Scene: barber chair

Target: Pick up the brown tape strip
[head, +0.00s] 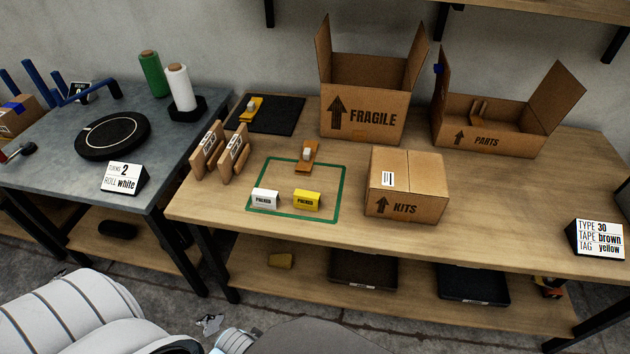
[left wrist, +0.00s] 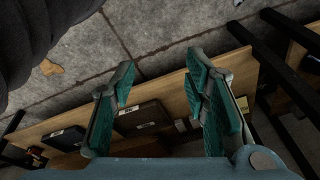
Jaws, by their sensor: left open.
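The strip is not in the left wrist view. My right gripper is not in view.
White (head: 265,199) and yellow (head: 307,200) PACKED tags stand inside the outline. A card (head: 597,240) reads tape brown, tag yellow.

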